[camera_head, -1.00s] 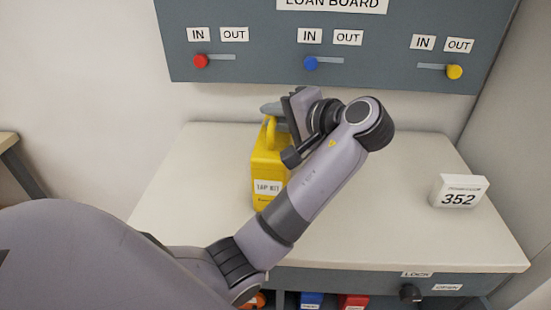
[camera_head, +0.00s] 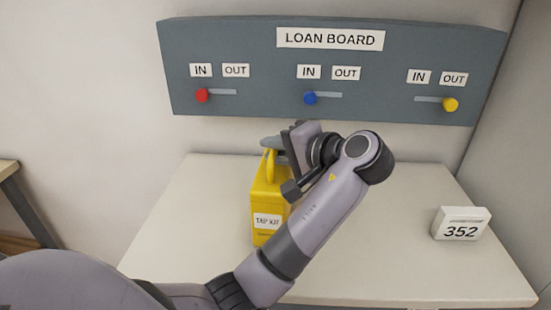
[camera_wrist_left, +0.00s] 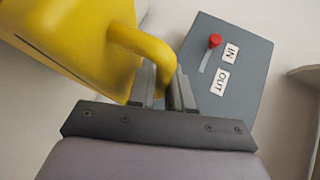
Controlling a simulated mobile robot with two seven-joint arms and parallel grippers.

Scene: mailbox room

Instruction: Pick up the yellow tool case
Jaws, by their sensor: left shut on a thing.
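The yellow tool case (camera_head: 268,205), labelled "TAP KIT", is upright at the table's left half in the head view. Its looped handle is on top. My left gripper (camera_head: 272,142) is at the handle, shut on it. In the left wrist view the yellow case (camera_wrist_left: 75,40) fills the upper left, and its handle passes between the fingers of my left gripper (camera_wrist_left: 162,92). I cannot tell whether the case's base touches the table. Part of the case's right side is hidden by my left arm. My right gripper is not in view.
The pale table (camera_head: 400,240) is mostly clear. A white "352" block (camera_head: 461,224) stands at its right. The grey loan board (camera_head: 330,70) hangs behind, with red (camera_head: 203,96), blue (camera_head: 310,98) and yellow (camera_head: 450,104) slider knobs; the yellow one is under OUT.

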